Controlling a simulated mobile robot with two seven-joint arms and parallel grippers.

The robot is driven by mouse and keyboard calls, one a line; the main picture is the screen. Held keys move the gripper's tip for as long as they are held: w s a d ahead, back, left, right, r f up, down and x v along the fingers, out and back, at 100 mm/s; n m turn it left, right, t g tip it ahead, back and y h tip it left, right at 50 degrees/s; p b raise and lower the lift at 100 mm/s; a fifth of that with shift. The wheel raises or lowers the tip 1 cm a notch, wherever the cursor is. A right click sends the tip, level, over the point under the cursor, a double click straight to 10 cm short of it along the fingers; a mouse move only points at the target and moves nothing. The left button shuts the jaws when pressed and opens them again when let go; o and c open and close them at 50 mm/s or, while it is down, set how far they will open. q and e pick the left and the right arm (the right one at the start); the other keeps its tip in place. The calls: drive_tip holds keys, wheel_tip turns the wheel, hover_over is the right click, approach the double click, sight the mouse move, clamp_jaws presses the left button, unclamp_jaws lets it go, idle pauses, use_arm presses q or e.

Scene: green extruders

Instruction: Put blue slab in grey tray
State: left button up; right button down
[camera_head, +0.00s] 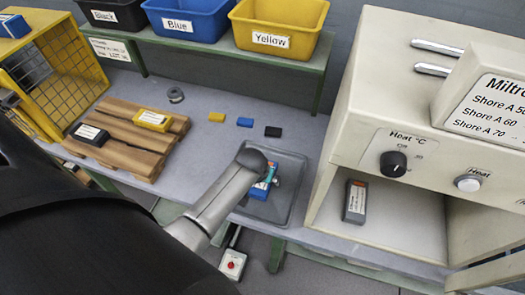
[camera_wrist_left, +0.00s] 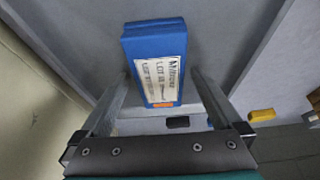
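The blue slab (camera_head: 259,191), with a white label and an orange patch, is over or in the grey tray (camera_head: 290,164) in the head view. Contact with the tray floor cannot be judged. My left gripper (camera_head: 272,174) is at the slab, partly hidden by its own wrist. In the left wrist view the slab (camera_wrist_left: 155,50) lies between the two fingers of my left gripper (camera_wrist_left: 160,76), label facing the camera. The fingertips are close to its sides; whether they press on it is unclear. My right gripper is not in view.
A cream heating cabinet (camera_head: 335,105) stands right of the tray, with a grey slab (camera_head: 355,202) inside. Small yellow (camera_head: 217,117), blue (camera_head: 245,122) and black (camera_head: 273,131) blocks lie behind the tray. A wooden pallet (camera_head: 125,150) holds yellow (camera_head: 153,120) and black (camera_head: 87,135) slabs.

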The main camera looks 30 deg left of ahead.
use_arm(q)
drive_tip(key=shift+r, duration=0.1)
drive_tip(key=shift+s+r+p, duration=0.15)
drive_tip(key=shift+r+p, duration=0.15)
drive_tip(key=shift+r, duration=0.3)
drive_tip(key=p+v, duration=0.3)
drive_tip(key=v, duration=0.8)
drive_tip(key=shift+s+d+f, duration=0.1)
drive_tip(key=shift+s, duration=0.05)
